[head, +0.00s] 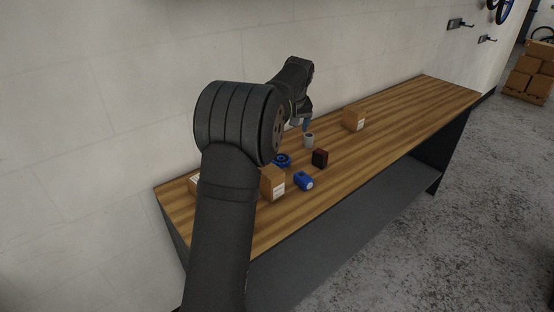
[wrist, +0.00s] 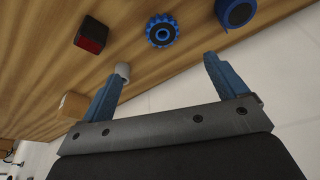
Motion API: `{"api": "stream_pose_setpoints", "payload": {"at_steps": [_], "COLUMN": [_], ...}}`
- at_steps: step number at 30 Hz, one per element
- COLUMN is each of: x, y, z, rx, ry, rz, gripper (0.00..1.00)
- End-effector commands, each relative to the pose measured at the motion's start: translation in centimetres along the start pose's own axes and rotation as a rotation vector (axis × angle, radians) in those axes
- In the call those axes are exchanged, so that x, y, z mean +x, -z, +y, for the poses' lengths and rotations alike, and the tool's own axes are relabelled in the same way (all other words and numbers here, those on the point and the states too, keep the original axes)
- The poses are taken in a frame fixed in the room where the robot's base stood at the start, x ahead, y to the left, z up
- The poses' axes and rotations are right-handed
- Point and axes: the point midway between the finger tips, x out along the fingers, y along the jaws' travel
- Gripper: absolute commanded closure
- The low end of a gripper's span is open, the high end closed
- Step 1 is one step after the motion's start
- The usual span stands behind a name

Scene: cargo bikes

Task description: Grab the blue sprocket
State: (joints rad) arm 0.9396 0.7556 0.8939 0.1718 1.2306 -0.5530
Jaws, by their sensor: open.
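The blue sprocket (head: 282,160) lies flat on the wooden bench in the head view, close beside my arm. In the wrist view the sprocket (wrist: 162,30) shows a toothed rim and a dark centre, above the gap between my fingers. My gripper (wrist: 165,68) is open and empty, its two blue fingers spread wide, with the sprocket beyond the fingertips. In the head view my gripper (head: 304,125) is above the bench, farther along it than the sprocket and largely hidden by my arm.
A grey cylinder (wrist: 122,70) appears at the left fingertip; contact is unclear. A dark red box (head: 320,158) and a blue cylindrical item (head: 304,181) lie near the sprocket. Cardboard boxes (head: 353,119) stand on the bench (head: 425,98), one close to my arm (head: 272,182). A wall runs behind.

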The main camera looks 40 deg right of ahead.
Motion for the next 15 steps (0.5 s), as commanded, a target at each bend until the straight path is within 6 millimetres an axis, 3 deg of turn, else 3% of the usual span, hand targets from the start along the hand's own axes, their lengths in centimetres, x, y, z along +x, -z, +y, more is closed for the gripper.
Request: {"api": "stream_pose_setpoints", "payload": {"at_steps": [9, 15], "x": [-0.1, -0.3], "y": [0.4, 0.6], "z": [-3.4, -4.6], "rx": [0.443, 0.613], "ry": [-0.180, -0.241], "rz": [0.023, 0.068], "gripper": [0.10, 0.10]}}
